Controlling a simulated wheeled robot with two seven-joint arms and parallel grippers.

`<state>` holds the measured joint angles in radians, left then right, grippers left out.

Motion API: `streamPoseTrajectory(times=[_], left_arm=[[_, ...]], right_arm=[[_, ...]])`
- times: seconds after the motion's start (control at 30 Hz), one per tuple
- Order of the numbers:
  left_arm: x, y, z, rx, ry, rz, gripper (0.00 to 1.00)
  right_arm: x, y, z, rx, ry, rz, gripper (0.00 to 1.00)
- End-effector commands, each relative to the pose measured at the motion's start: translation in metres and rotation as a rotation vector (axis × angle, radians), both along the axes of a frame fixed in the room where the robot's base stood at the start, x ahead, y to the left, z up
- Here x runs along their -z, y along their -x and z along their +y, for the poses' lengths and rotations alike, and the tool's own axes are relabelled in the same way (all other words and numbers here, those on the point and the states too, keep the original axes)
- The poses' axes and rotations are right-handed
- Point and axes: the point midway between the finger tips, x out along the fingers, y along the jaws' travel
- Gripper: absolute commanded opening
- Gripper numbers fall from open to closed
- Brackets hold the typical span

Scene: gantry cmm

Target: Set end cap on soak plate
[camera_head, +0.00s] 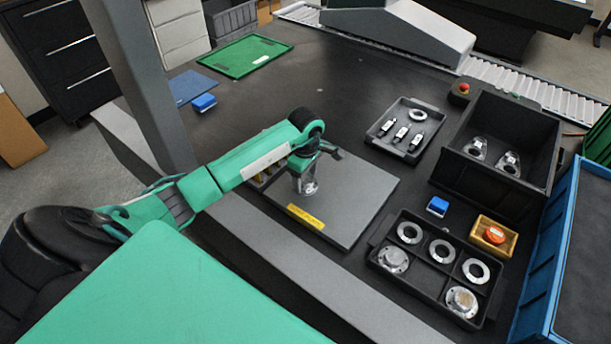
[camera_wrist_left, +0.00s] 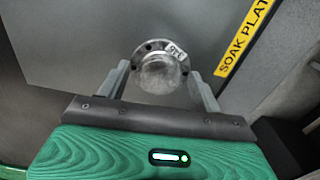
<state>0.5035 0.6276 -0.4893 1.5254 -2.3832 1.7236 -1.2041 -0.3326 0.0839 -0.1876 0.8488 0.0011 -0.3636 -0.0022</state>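The soak plate (camera_head: 358,206) is a flat grey plate on the dark table with a yellow label (camera_head: 306,217); its label reads "SOAK PLAT" in the left wrist view (camera_wrist_left: 246,40). My left gripper (camera_head: 308,182) points down over the plate. Its two fingers stand at either side of a silvery, domed end cap (camera_wrist_left: 158,72) with a bolt-holed flange and a small white tag. The fingertips appear to meet the flange edges. I cannot tell whether the cap's underside touches the plate. My right gripper is not in view.
A black compartment tray (camera_head: 375,255) holds rings and two more domed caps. A smaller tray (camera_head: 375,143), a deep black bin (camera_head: 545,150), a blue block (camera_head: 437,206) and a yellow box with a red-orange knob (camera_head: 494,236) stand right of the plate. A grey upright (camera_head: 145,85) stands left of my arm.

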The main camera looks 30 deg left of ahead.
Motion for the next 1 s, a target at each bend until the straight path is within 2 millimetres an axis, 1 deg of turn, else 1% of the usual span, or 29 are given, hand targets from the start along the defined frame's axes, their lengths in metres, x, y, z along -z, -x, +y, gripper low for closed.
streamPoseTrajectory(times=[0.17,0.23,0.27,0.37,0.47,0.6,0.7,0.83,1.0], left_arm=[[-0.001,0.000,0.000,0.000,0.001,0.000,0.66],[-0.005,0.000,-0.001,-0.001,0.002,0.000,0.66],[-0.007,0.000,0.000,0.000,0.001,-0.002,0.66],[-0.022,-0.001,0.001,0.000,-0.001,-0.004,0.66],[-0.043,-0.001,0.001,0.000,-0.002,-0.005,0.66],[-0.076,-0.001,0.001,0.001,-0.002,-0.005,0.66],[-0.094,-0.001,0.000,0.000,-0.001,-0.004,0.66],[-0.112,-0.001,0.000,-0.001,-0.001,-0.003,0.66],[-0.122,0.000,0.000,0.000,0.000,0.000,0.66]], right_arm=[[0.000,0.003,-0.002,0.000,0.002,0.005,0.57],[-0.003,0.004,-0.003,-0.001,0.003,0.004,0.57],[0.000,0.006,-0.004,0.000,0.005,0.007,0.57],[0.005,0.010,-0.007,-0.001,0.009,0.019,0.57],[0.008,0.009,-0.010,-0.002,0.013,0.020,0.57],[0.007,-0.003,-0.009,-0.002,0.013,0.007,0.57],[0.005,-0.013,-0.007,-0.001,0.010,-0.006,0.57],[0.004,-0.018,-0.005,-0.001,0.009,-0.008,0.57],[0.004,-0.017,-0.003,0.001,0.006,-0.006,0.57]])
